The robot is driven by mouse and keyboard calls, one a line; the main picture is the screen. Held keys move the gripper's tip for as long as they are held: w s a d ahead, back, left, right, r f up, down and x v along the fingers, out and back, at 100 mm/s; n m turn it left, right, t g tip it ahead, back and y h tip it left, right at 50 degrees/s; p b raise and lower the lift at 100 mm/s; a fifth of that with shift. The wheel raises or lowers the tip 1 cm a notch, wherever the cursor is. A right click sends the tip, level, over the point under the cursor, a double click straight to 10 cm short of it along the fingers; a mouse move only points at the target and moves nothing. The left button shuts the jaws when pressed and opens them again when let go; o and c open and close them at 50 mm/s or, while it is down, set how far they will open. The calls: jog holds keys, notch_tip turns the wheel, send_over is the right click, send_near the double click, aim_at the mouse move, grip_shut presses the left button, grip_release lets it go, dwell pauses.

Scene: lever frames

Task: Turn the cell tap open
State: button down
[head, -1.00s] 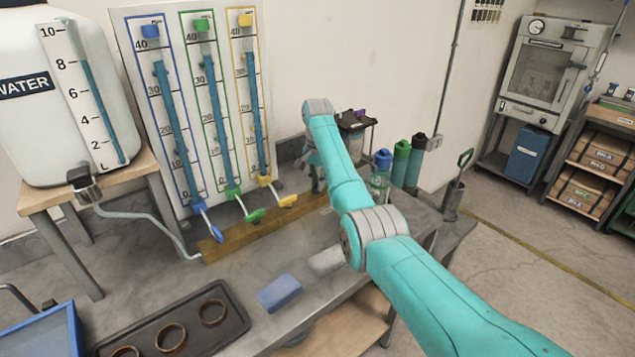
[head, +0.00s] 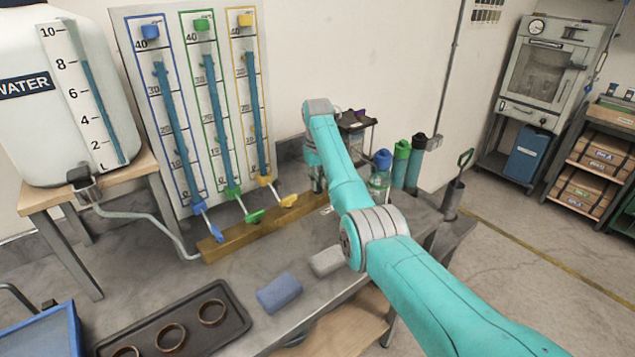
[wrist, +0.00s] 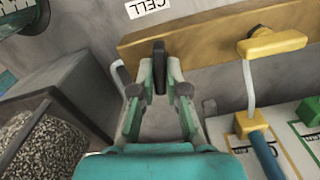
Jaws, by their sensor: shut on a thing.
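The wrist view shows a dark, upright handle (wrist: 159,63) in front of the wooden rail, close to a white label reading CELL (wrist: 148,6). I take it to be the cell tap's handle. My gripper (wrist: 159,82) is shut on it, with a finger on each side. The lower part of the handle and its pivot are hard to make out. In the head view my gripper (head: 316,172) is mostly hidden behind my teal arm, at the right end of the wooden rail (head: 250,225), and the handle does not show clearly.
Blue (head: 213,230), green (head: 254,216) and yellow taps (head: 288,200) sit along the rail under the gauge tubes. The yellow tap is beside my gripper. Capped bottles (head: 400,163) stand right of my arm.

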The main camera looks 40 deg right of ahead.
jog(key=shift+n, duration=1.3)
jog(key=c, duration=1.2)
grip_release()
jog(key=shift+r, duration=3.7)
